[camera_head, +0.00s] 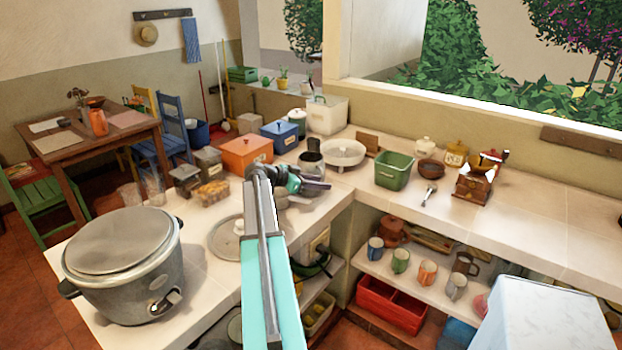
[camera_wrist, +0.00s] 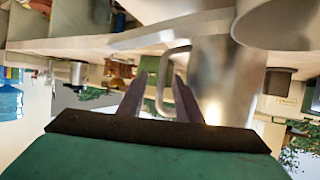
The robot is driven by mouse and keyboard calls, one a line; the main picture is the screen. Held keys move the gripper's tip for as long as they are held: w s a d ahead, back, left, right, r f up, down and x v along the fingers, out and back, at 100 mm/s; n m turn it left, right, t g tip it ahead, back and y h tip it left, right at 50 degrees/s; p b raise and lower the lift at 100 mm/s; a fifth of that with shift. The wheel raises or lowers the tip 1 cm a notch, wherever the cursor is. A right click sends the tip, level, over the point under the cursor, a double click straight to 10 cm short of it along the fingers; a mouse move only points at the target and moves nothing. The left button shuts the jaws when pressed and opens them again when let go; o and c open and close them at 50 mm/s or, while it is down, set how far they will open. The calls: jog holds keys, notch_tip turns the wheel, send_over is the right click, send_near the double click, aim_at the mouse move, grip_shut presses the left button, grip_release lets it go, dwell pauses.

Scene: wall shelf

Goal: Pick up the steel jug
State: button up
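The steel jug (camera_head: 311,158) stands on the counter near the inner corner in the head view, partly hidden by my arm and gripper. In the wrist view, which looks upside down, its shiny body (camera_wrist: 226,75) fills the right of centre. Its handle (camera_wrist: 162,80) shows between my two fingers. My gripper (camera_wrist: 153,82) is open, with a clear gap between the fingers. The right finger overlaps the space between handle and body; I cannot tell whether it is inside the loop or in front of it. In the head view my gripper (camera_head: 322,186) is just in front of the jug.
A white round dish (camera_head: 343,152) and a green bin (camera_head: 394,171) stand to the jug's right. A large cooker (camera_head: 122,262) is at the near left. The counter right of the ladle (camera_head: 429,192) has free room.

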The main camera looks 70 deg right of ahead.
jog(key=shift+s+d, duration=0.1)
dwell(0.3)
jog(key=shift+p+x, duration=0.65)
jog(key=shift+x, duration=0.1)
jog(key=shift+p+x, duration=0.75)
jog(key=shift+x, duration=1.1)
grip_shut()
jog(key=shift+r, duration=0.1)
